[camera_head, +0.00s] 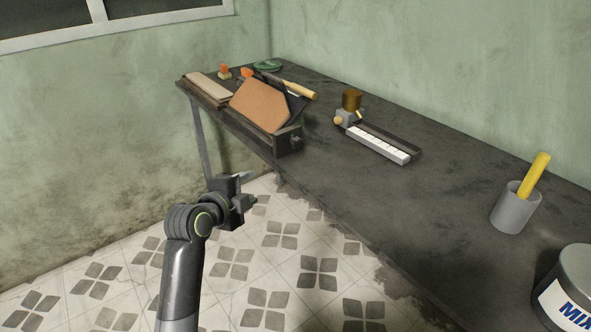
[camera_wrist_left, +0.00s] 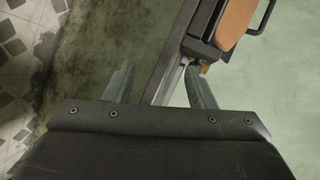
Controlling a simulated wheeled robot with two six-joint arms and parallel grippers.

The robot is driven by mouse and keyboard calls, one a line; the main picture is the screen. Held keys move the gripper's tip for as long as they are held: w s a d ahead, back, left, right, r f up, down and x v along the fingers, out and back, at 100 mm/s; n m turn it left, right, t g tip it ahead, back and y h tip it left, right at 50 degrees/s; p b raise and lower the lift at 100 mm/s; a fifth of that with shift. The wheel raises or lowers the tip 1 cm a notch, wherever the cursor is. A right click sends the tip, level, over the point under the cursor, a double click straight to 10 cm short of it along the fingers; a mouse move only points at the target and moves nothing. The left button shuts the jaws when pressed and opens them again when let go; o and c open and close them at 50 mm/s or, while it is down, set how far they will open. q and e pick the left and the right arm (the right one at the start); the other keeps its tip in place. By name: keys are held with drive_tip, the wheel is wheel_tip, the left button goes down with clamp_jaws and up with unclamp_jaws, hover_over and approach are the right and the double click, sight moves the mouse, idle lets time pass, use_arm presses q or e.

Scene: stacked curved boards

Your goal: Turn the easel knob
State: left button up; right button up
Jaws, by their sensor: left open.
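The easel (camera_head: 287,137) is a dark box with a tilted brown board (camera_head: 262,104), standing at the front edge of the far end of the table. A small dark grey knob (camera_head: 297,140) shows on its right end. My left gripper (camera_head: 249,187) is open and empty in front of and below the easel, apart from it. In the left wrist view the gripper's two fingers (camera_wrist_left: 160,86) are spread, with the easel's brown board (camera_wrist_left: 233,25) at the upper right. I cannot make out the knob clearly there. My right gripper is not in view.
The dark table (camera_head: 385,215) runs along the green wall. The tiled floor beside the table is clear.

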use_arm(q)
wheel_tip(320, 180, up, 6)
drive_tip(key=s+d+m+h+b, duration=0.2)
drive_tip(key=m, duration=0.2)
drive_tip(key=t, duration=0.1)
approach(295, 146)
drive_tip(key=x, duration=0.8)
drive_tip(key=shift+w+d, duration=0.1)
drive_tip(key=shift+w, duration=0.15)
drive_tip(key=shift+w+d, duration=0.25)
drive_tip(key=shift+w, duration=0.15)
drive_tip(key=shift+w+f, duration=0.1)
drive_tip(key=shift+w, duration=0.05)
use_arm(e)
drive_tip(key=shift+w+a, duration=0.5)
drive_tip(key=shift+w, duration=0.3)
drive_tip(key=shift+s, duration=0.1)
use_arm(q)
drive_tip(key=shift+c, duration=0.2)
drive_tip(key=c, duration=0.9)
drive_tip(key=shift+d, duration=0.1)
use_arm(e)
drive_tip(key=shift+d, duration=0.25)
